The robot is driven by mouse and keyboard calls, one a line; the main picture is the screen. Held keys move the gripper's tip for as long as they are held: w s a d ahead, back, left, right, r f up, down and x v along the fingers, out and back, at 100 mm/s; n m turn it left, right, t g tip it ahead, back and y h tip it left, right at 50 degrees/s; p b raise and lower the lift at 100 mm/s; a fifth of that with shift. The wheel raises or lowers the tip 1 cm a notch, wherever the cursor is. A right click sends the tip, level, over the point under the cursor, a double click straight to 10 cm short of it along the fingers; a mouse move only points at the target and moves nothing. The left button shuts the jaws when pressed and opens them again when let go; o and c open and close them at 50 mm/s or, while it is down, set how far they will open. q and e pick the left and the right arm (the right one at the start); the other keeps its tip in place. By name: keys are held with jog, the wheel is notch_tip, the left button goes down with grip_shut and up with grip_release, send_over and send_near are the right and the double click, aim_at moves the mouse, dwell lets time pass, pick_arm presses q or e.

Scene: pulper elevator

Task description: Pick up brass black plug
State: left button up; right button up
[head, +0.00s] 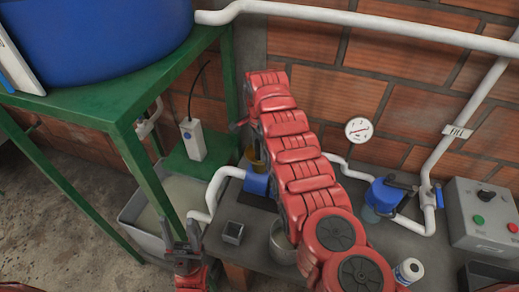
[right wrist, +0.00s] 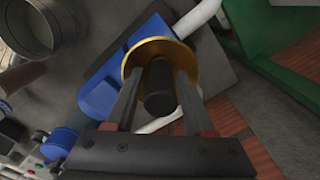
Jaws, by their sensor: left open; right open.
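The brass black plug shows in the right wrist view as a round brass disc (right wrist: 134,60) with a black knob (right wrist: 158,88) standing up from it. My right gripper (right wrist: 160,76) is open, with one finger on each side of the knob; I cannot tell whether they touch it. In the head view a small brass-yellow part (head: 258,165) shows beside my red right arm, which hides most of the plug and the right gripper. My left gripper (head: 180,229) is open and empty, low at the left of the bench.
A blue fitting (head: 256,184) on a white pipe lies beside the plug. The bench holds a small metal box (head: 233,232), a metal pot (head: 283,243) and a white bottle (head: 409,270). A green stand (head: 120,115) is at left; a control box (head: 485,215) is at right.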

jog(key=shift+f, duration=0.15)
grip_shut()
jog(key=shift+w, duration=0.1)
